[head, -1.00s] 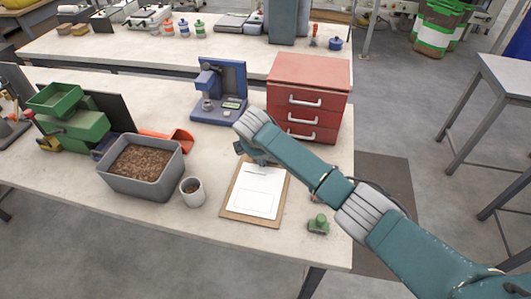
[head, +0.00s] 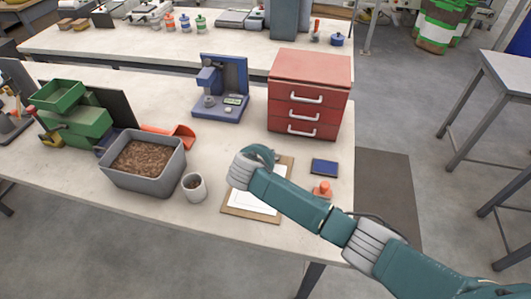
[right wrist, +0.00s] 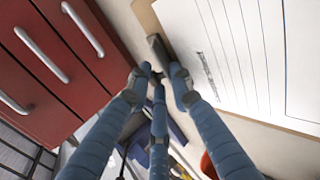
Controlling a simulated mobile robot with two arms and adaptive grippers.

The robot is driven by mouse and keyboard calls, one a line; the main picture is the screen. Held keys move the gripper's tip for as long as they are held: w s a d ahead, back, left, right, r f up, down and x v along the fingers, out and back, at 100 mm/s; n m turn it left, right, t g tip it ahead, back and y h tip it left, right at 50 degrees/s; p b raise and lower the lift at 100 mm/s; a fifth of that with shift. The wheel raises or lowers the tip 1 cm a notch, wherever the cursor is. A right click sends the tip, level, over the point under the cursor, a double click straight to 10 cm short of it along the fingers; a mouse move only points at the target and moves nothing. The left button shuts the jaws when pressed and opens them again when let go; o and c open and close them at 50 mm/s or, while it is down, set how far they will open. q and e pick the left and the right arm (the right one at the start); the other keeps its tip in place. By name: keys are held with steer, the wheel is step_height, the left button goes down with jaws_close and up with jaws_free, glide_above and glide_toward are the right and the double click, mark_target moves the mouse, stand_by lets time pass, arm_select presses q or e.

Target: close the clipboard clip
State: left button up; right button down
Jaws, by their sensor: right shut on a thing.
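The brown clipboard (head: 236,209) lies on the near bench with white paper on it, largely covered by my right arm in the head view. In the right wrist view its brown edge (right wrist: 145,15) and printed paper (right wrist: 235,45) show at the top. The dark clip (right wrist: 158,50) shows at the board's edge, between the fingertips. My right gripper (right wrist: 158,76) is shut on this clip; its fingers hide part of it, so I cannot tell the clip's angle. In the head view my right gripper (head: 264,154) is over the board's far end. My left gripper is not in view.
A red drawer cabinet (head: 308,95) and a blue device (head: 222,88) stand behind. A cup (head: 194,188) and a grey bin of pellets (head: 145,168) are to the left. A blue pad (head: 325,167) and an orange stamp (head: 322,190) are right of the clipboard.

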steer(key=shift+w+r, duration=0.1)
steer(key=c, duration=1.6)
jaws_free()
steer(key=shift+s+a+r, duration=0.15)
steer(key=shift+s+r, duration=0.05)
steer(key=shift+s, duration=0.25)
steer(key=shift+v, duration=3.5)
steer(key=shift+c, duration=0.3)
